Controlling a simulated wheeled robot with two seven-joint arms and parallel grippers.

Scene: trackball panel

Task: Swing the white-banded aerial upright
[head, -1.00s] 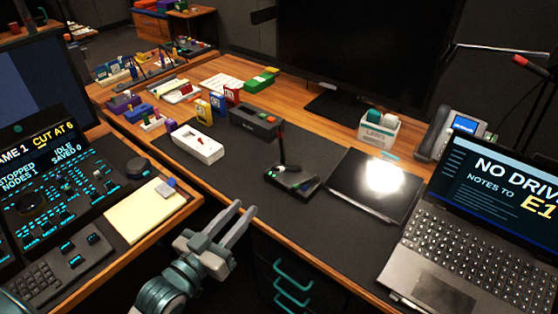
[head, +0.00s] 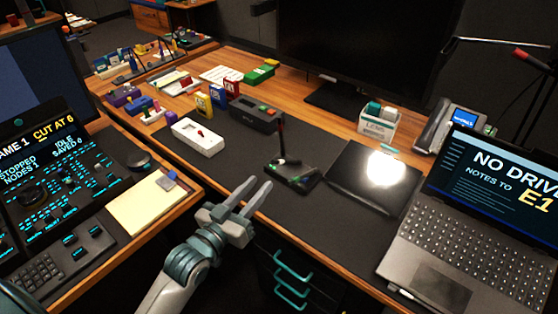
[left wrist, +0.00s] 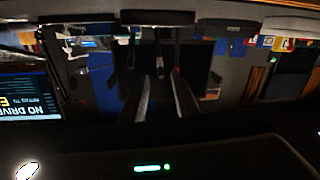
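A small dark device (head: 292,176) lies on the black desk mat, with a thin dark aerial (head: 281,136) standing up from its back-left part. Small pale and green details show on its top. I cannot make out a white band, or whether a second aerial lies folded there. My left gripper (head: 260,184) is in front of the device at the desk's front edge, apart from it. Its two fingers are spread and empty. In the left wrist view the open fingers (left wrist: 162,95) point into a dark, blurred scene where I cannot pick out the aerial.
A black tablet-like panel (head: 374,179) with a bright glare lies right of the device, and a laptop (head: 470,225) stands beyond it. A white box (head: 198,137) and a dark box with buttons (head: 253,113) sit behind left. Bare mat (head: 235,160) lies left of the device.

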